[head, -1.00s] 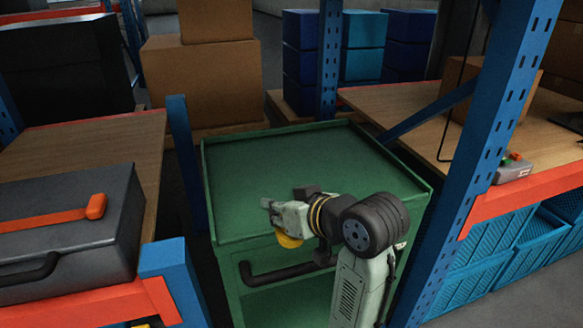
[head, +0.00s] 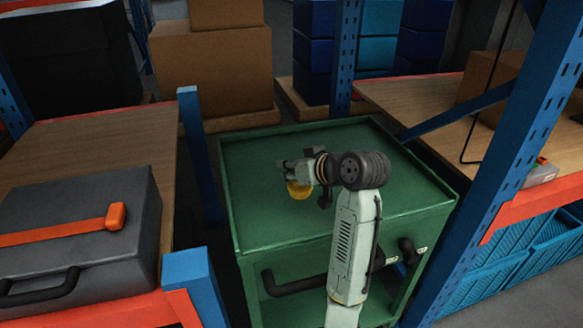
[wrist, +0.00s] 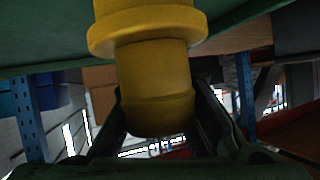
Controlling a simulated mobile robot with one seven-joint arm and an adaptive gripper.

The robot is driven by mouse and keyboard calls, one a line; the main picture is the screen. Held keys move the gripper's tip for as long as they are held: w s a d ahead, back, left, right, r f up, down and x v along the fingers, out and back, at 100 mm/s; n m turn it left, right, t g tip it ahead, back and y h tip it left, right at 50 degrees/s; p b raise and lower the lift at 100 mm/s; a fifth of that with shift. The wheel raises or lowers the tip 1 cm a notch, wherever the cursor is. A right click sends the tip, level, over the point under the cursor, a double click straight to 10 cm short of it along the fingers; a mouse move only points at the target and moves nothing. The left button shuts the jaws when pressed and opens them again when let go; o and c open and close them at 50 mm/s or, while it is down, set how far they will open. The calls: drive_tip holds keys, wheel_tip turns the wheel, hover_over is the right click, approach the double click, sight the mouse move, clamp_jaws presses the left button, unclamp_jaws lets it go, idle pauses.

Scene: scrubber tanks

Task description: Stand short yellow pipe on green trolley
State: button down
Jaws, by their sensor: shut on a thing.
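The short yellow pipe (head: 299,190) is held in my gripper (head: 290,172) over the green trolley (head: 260,160). In the wrist view the yellow pipe (wrist: 155,85) has a wide collar and sits between my two dark fingers (wrist: 160,118), which are shut on it. In the head view only a small part of the pipe shows below the gripper. The trolley's top is a flat green tray with a low rim, otherwise empty. I cannot tell whether the pipe's lower end touches the tray.
A blue rack post (head: 490,150) stands close on the right of the trolley, and a short blue post (head: 200,150) on its left. A grey case (head: 80,235) with an orange strip lies on the left shelf. Cardboard boxes (head: 215,70) stand behind. Much of the tray is free.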

drive_tip(key=w, duration=0.3)
drive_tip(key=shift+f+p, duration=0.15)
drive_tip(key=shift+p, duration=0.2)
drive_tip(key=shift+d+f+p, duration=0.1)
drive_tip(key=shift+f+p, duration=0.5)
drive_tip(key=shift+f, duration=1.1)
drive_tip(key=shift+f, duration=0.2)
drive_tip(key=c, duration=1.5)
unclamp_jaws()
